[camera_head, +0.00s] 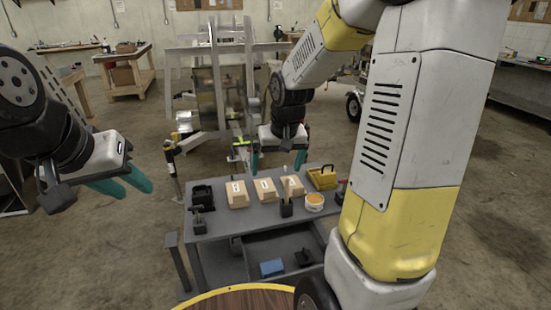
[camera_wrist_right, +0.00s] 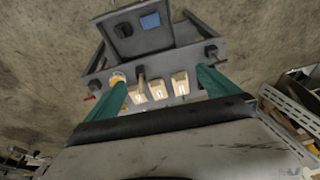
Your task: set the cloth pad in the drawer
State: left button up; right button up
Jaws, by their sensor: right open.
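A small blue pad (camera_head: 272,267), which looks like the cloth pad, lies in the pulled-out drawer (camera_head: 232,266) of the grey workbench. A black object (camera_head: 304,257) lies to its right in the drawer. In the right wrist view, the blue pad (camera_wrist_right: 150,21) is beside the black object (camera_wrist_right: 123,29). My right gripper (camera_head: 278,164) is open and empty above the bench's far side; its teal fingers (camera_wrist_right: 167,95) are wide apart. My left gripper (camera_head: 128,187) is open and empty, in the air left of the bench.
On the bench top (camera_head: 215,222) stand several tan boxes (camera_head: 237,194), a black holder (camera_head: 201,222), a black cup (camera_head: 286,208), an orange-filled tub (camera_head: 314,202) and a yellow bin (camera_head: 322,178). A round wooden surface (camera_head: 245,300) is at the bottom. My right arm covers the bench's right side.

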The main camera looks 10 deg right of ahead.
jog(key=s+a+r+t, duration=0.1)
jog(key=s+r, duration=0.5)
jog(key=s, duration=0.3)
jog(key=s+a+r+t+y, duration=0.1)
jog(key=s+r, duration=0.4)
jog(key=s, duration=0.4)
jog(key=shift+a+r+n+t+y, duration=0.2)
jog(key=shift+r+n+t+y, duration=0.1)
jog(key=shift+r, duration=0.05)
jog(key=shift+s+d, duration=0.1)
jog(key=shift+d, duration=0.05)
